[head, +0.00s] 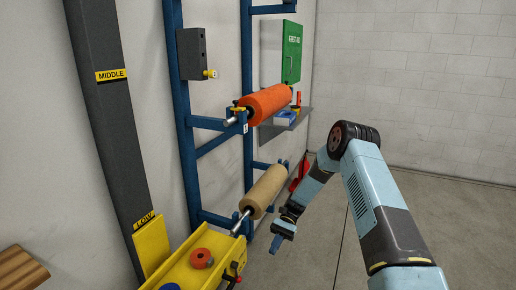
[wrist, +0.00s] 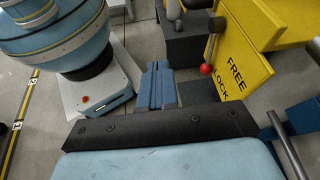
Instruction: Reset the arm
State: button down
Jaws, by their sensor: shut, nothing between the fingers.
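My light-blue and black arm reaches in from the right in the head view and bends down at the elbow. My gripper (head: 279,239) hangs low over the floor, just right of the tan roll. In the wrist view my gripper (wrist: 157,85) shows as blue fingers pressed together, with nothing between them. It touches nothing that I can make out.
A blue rack (head: 182,90) holds an orange roll (head: 268,102) above and a tan roll (head: 265,188) below. A yellow tray (head: 200,262) stands at lower left. A yellow panel (wrist: 245,65) reads FREE and LOCK, beside a red-knobbed lever (wrist: 206,69). Floor (head: 450,210) at right is clear.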

jog(key=s+d+r+n+t+h, duration=0.1)
jog(key=s+d+r+t+h, duration=0.15)
jog(key=r, duration=0.85)
jog(key=s+d+r+n+t+h, duration=0.1)
jog(key=s+d+r+t, duration=0.15)
jog(key=r, duration=0.85)
jog(key=s+d+r+n+t+h, duration=0.1)
jog(key=s+d+r+t, duration=0.2)
jog(key=r, duration=0.7)
jog(key=s+d+r+t, duration=0.3)
jog(key=s+r, duration=0.1)
jog(key=s, duration=0.3)
jog(key=s+d+r+n+t+h, duration=0.1)
jog(key=s+d+r+t, duration=0.2)
jog(key=s+r, duration=0.2)
jog(key=s+d+r+n+t+h, duration=0.1)
jog(key=s+d+r+t, duration=0.2)
jog(key=s, duration=0.7)
jog(key=shift+s+r, duration=0.15)
jog(key=shift+r, duration=0.7)
jog(key=shift+h, duration=0.25)
